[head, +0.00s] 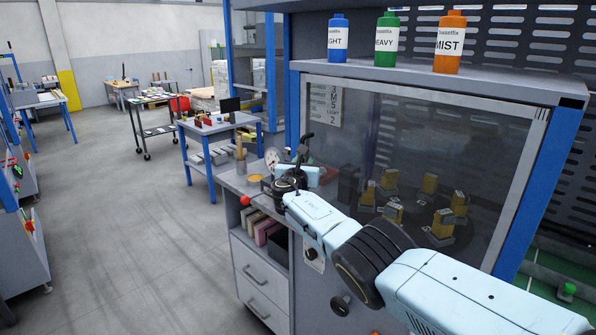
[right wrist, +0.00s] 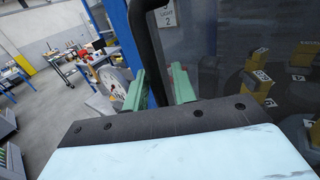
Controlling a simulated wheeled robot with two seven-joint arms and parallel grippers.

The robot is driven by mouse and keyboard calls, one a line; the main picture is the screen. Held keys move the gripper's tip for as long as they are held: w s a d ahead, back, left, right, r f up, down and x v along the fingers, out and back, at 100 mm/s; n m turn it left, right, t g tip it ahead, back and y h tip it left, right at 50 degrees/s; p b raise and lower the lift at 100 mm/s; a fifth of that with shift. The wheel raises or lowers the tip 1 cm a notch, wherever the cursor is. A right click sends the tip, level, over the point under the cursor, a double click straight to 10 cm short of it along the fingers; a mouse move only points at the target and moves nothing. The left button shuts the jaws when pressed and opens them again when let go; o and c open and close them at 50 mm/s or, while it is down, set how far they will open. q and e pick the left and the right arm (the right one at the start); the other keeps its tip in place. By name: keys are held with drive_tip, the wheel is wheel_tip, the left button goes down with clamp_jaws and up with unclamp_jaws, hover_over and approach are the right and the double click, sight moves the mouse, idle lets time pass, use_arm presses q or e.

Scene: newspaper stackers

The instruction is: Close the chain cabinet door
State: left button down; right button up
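The cabinet door (head: 400,130) is a dark see-through panel in a light frame, below the shelf. Its edges run close to the cabinet front; I cannot tell whether a small gap is left. A black upright bar handle (head: 304,147) is near its left edge. My right gripper (head: 305,172) is at this handle, partly hidden by my own wrist. In the right wrist view the handle (right wrist: 150,50) passes between the green-padded fingers (right wrist: 158,88). The fingers stand apart, with a slit showing left of the bar. My left gripper is not in view.
Yellow items (head: 429,184) stand behind the panel. Blue (head: 338,38), green (head: 387,39) and orange (head: 450,42) bottles stand on the shelf above. A round gauge (head: 272,158) and a red knob (head: 245,201) are left of my gripper. Open floor (head: 140,240) lies to the left.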

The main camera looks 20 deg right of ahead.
drive_tip(key=p+v, duration=0.7)
drive_tip(key=v, duration=0.6)
drive_tip(key=shift+p, duration=0.4)
drive_tip(key=shift+s+a, duration=0.1)
